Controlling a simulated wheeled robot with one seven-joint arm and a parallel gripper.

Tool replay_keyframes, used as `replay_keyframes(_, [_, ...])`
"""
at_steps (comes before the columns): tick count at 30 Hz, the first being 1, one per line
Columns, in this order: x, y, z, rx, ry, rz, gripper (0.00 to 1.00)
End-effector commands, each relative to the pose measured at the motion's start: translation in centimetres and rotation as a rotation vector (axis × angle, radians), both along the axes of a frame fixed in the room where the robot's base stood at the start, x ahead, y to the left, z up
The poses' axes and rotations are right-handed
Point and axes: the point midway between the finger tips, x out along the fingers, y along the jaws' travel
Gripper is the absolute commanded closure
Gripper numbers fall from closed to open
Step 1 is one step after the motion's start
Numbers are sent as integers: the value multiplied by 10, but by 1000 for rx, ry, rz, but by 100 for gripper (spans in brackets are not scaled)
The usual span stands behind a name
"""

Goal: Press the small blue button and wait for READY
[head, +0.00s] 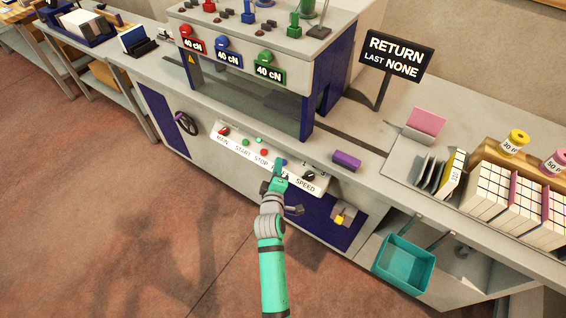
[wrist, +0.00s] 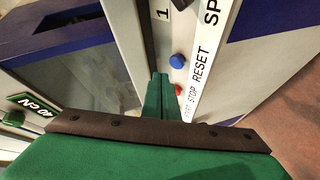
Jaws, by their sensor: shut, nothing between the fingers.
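The small blue button (head: 282,162) sits on the white control strip (head: 233,133) of the machine, just beyond my gripper in the head view. In the wrist view the blue button (wrist: 177,61) is round and unobstructed, beside the RESET label. My gripper (head: 280,173) is shut and empty in front of the strip, covering part of its lettering. In the wrist view its green fingertips (wrist: 160,77) lie close together, left of and below the blue button in the picture. I cannot tell whether they touch the panel. The sign (head: 394,57) reads RETURN, LAST NONE; no READY shows.
A red button (wrist: 178,90) sits near the blue one, by the STOP label. The strip also carries a black SPEED knob (head: 309,175). A purple block (head: 347,160) lies on the ledge. A teal bin (head: 404,263) hangs at the lower right.

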Motion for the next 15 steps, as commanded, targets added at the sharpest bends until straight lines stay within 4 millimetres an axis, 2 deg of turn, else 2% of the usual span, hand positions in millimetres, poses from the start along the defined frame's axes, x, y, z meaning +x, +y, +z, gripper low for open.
replay_keyframes(9, [-14,11,22,1,-2,1,100])
replay_keyframes(15, [-20,14,29,1,-1,-1,100])
